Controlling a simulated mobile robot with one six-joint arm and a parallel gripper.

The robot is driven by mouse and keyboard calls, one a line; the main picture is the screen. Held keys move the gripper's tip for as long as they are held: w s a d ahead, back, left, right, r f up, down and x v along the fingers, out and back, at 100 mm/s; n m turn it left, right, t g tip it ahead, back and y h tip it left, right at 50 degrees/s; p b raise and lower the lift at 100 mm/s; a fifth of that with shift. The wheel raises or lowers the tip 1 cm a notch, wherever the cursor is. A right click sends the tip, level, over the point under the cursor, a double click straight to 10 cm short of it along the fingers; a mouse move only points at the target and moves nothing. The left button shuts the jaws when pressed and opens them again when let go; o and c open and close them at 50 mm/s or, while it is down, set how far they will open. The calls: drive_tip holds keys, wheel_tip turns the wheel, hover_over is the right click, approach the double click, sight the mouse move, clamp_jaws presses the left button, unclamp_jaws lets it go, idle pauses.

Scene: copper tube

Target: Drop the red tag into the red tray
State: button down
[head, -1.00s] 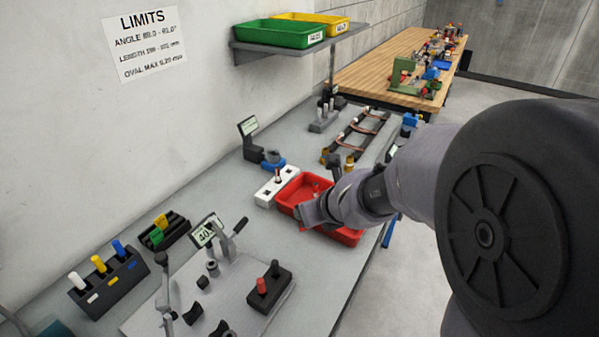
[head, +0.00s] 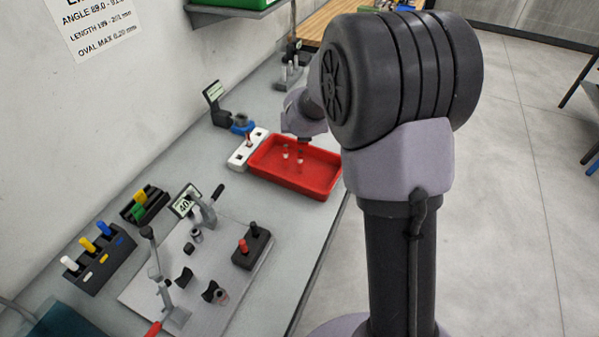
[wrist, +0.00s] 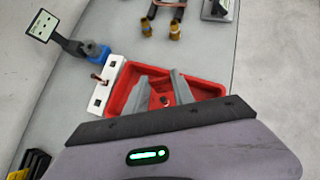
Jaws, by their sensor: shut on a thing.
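The red tray (head: 325,183) lies on the bench, and small pale pieces show inside it. In the wrist view the red tray (wrist: 215,90) is under my fingers. My gripper (wrist: 163,84) points down over it, and in the head view my gripper (head: 304,139) is at the tray's far side, partly hidden by my arm. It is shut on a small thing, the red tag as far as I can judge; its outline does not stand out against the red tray.
A white block (head: 240,153) stands against the tray's left side, with a blue-based gauge (head: 240,124) behind it. A fixture plate (head: 215,265) with a lever and a black block (head: 252,247) with buttons are nearer. Bare bench lies between plate and tray.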

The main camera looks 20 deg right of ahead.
wheel_tip(320, 180, down, 3)
drive_tip(key=shift+r+b, duration=0.1)
drive_tip(key=shift+b, duration=0.75)
drive_tip(key=c, duration=1)
unclamp_jaws()
drive_tip(key=p+v, duration=0.7)
drive_tip(key=v, duration=1)
drive_tip(key=shift+s, duration=0.2)
drive_tip(key=shift+a+r, duration=0.1)
